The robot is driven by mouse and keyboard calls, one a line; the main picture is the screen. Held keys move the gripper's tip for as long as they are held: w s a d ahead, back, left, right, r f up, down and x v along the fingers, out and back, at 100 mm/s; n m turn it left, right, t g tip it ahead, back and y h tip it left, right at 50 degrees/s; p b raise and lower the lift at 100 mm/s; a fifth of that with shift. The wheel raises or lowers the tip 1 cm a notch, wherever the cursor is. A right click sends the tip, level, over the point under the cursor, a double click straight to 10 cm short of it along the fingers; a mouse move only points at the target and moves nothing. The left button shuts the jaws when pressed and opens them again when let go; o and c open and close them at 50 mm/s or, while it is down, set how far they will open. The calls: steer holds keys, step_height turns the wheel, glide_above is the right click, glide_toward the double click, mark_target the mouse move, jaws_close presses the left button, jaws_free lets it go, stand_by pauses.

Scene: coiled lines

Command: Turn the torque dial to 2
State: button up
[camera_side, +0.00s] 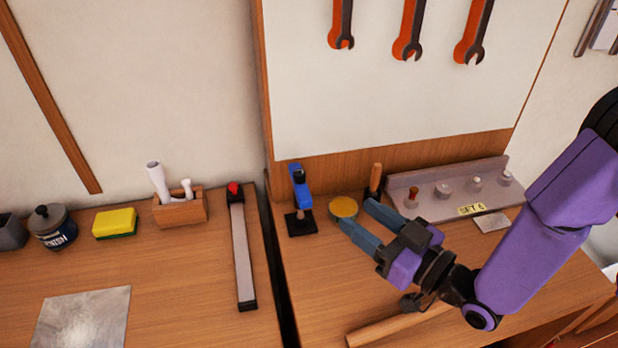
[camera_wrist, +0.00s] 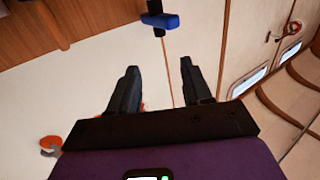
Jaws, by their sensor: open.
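No dial marked as torque can be picked out for sure. A grey sloped panel (camera_side: 450,205) at the back right of the bench in the side view carries several small knobs (camera_side: 444,190). Its yellow label (camera_side: 471,209) seems to end in 6; the dial markings are too small to read. My gripper (camera_side: 360,215) is open to the panel's left, fingertips close to a round yellow-topped thing (camera_side: 343,207); I cannot tell if they touch. In the wrist view my gripper (camera_wrist: 160,75) is open with nothing between its fingers, and no knob shows.
A blue tool (camera_side: 301,186) on a black base stands left of the gripper. A wooden handle (camera_side: 375,180) stands behind it. A wooden rod (camera_side: 395,325) lies in front, under my arm. Wrenches (camera_side: 408,30) hang above. A blue and black thing (camera_wrist: 160,20) shows in the wrist view.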

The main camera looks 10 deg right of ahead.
mark_target(303, 176)
steer(key=x, duration=1.3)
steer(key=shift+w+a, duration=0.1)
jaws_close()
